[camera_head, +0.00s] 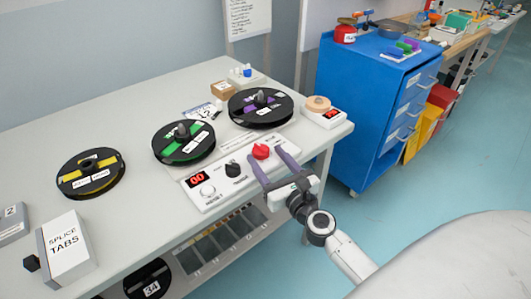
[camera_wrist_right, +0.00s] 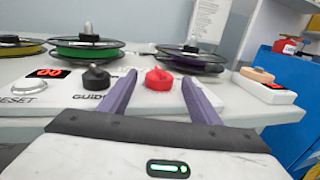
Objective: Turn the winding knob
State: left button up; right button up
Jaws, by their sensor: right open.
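A red knob (camera_head: 261,151) stands at the right end of a white control panel (camera_head: 212,203). It also shows in the right wrist view (camera_wrist_right: 158,80), beyond and between my fingers. A black knob (camera_head: 233,169) sits to its left and shows in the right wrist view (camera_wrist_right: 96,77), left of my left finger. My right gripper (camera_head: 266,157) is open at the panel's front right, its two purple fingers pointing toward the red knob. I cannot tell whether the fingertips reach beside the knob. The red knob's label is too small to read surely. My left gripper is not in view.
Green (camera_head: 184,143) and purple (camera_head: 260,108) reels stand behind the panel. A yellow reel (camera_head: 90,174) lies left, near a splice tabs box (camera_head: 66,250). A small white device (camera_head: 323,113) sits at the table's right end. A blue cabinet (camera_head: 362,110) stands beyond the table.

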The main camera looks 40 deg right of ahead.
jog(key=shift+w+d, duration=0.1)
jog(key=shift+w, duration=0.7)
